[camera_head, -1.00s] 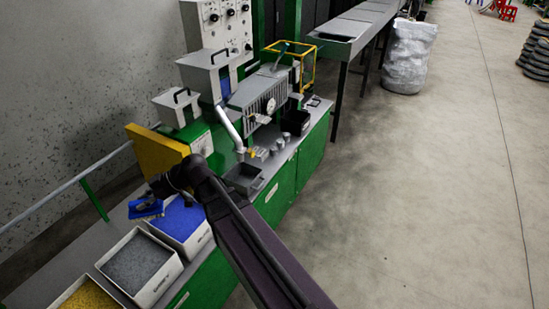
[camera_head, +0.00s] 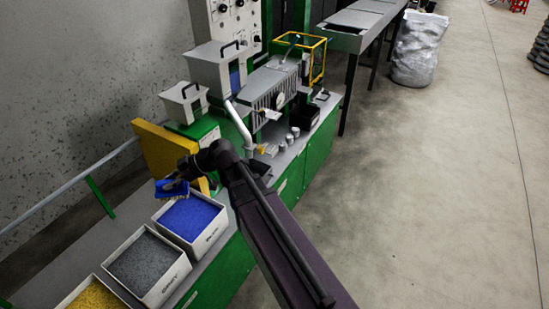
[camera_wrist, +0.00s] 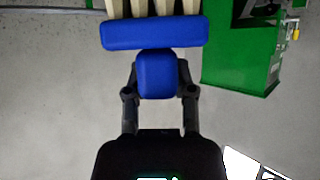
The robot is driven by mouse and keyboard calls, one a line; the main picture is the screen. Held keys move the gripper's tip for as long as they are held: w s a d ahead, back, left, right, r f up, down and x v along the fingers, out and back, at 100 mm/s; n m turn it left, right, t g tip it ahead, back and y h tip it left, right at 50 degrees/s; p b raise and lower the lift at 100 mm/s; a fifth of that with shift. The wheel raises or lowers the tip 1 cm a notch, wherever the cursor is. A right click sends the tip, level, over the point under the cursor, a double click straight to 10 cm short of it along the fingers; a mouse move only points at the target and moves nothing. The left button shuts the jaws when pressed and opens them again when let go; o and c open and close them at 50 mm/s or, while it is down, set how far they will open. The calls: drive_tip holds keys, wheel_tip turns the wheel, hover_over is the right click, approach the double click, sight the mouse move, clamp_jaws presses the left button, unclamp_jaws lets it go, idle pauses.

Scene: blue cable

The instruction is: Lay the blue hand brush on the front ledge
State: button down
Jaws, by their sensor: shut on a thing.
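The blue hand brush (camera_head: 172,190) hangs from my gripper (camera_head: 180,178) in the head view, above the bench by the box of blue pellets. In the wrist view, its blue block (camera_wrist: 155,34) lies crosswise with pale bristles pointing away. My gripper (camera_wrist: 157,80) is shut on the blue handle, one finger on each side. The grey bench top (camera_head: 65,257) shows to the left of the pellet boxes. I cannot tell which strip is the front ledge; my arm hides part of the bench's front edge.
Boxes of blue (camera_head: 220,230), grey (camera_head: 165,284) and yellow pellets (camera_head: 92,296) line the bench. A yellow panel (camera_head: 160,150) stands behind the brush. A machine with hoppers (camera_head: 218,65) rises farther back.

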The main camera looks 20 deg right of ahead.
drive_tip(key=shift+f, duration=0.1)
drive_tip(key=w+d+f+m+t+h+b, duration=0.1)
drive_tip(key=w+d+f+m+t+b, duration=0.1)
drive_tip(key=w+d+f+b, duration=0.4)
drive_tip(key=w+d+f+m+t+h+b, duration=0.2)
drive_tip(key=w+d+f+b, duration=0.4)
drive_tip(key=f+b, duration=0.6)
drive_tip(key=w+d+f+m+t+h+b, duration=0.1)
drive_tip(key=w+d+f+m+t+b, duration=0.2)
drive_tip(key=w+d+f+b, duration=0.3)
drive_tip(key=shift+w+d+f+m+h+b, duration=0.4)
drive_tip(key=shift+d+f+m+b, duration=0.2)
drive_tip(key=shift+d+f+b, duration=1.3)
drive_tip(key=shift+a, duration=0.15)
drive_tip(key=shift+f, duration=0.2)
wheel_tip(320, 180, down, 6)
drive_tip(key=b, duration=0.6)
drive_tip(key=shift+b, duration=0.3)
drive_tip(key=shift+f+b, duration=1.9)
